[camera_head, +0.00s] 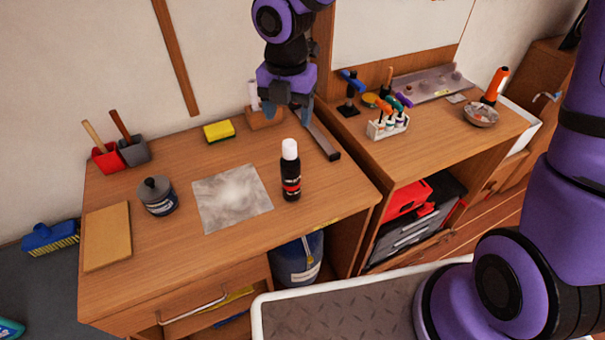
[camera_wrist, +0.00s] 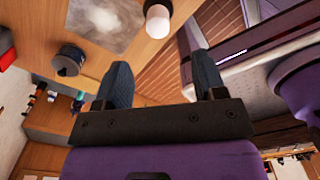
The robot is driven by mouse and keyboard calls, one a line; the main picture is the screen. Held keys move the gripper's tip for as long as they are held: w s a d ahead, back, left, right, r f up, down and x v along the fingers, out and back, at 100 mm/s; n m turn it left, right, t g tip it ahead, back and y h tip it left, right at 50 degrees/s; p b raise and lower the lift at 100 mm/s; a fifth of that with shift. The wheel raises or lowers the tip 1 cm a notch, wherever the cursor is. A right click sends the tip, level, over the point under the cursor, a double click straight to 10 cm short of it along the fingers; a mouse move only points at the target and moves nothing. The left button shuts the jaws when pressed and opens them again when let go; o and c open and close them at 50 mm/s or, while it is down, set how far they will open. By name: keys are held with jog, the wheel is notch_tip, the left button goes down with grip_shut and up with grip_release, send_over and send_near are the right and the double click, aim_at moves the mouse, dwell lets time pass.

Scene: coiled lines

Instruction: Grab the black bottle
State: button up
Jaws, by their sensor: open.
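The black bottle (camera_head: 290,174) with a white cap and a red band stands upright on the left wooden table, at the right edge of a grey patterned sheet. In the wrist view the bottle (camera_wrist: 158,20) shows from above, mostly as its white cap, beyond my fingertips. My gripper (camera_head: 287,112) is above the back part of the table, behind the bottle and apart from it. In the wrist view my gripper (camera_wrist: 166,80) has its two fingers spread, with nothing between them.
The grey sheet (camera_head: 232,198) lies left of the bottle. A dark lidded jar (camera_head: 157,195), a yellow sponge (camera_head: 219,131), a tan board (camera_head: 107,236) and a wooden block (camera_head: 264,117) are on the same table. A flat dark bar (camera_head: 323,143) lies behind the bottle to the right.

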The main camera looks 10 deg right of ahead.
aim_at(289, 143)
notch_tip(289, 143, down, 6)
jog(key=shift+r, duration=0.2)
jog(key=shift+w+f, duration=0.2)
jog(key=shift+f, duration=2.35)
grip_shut()
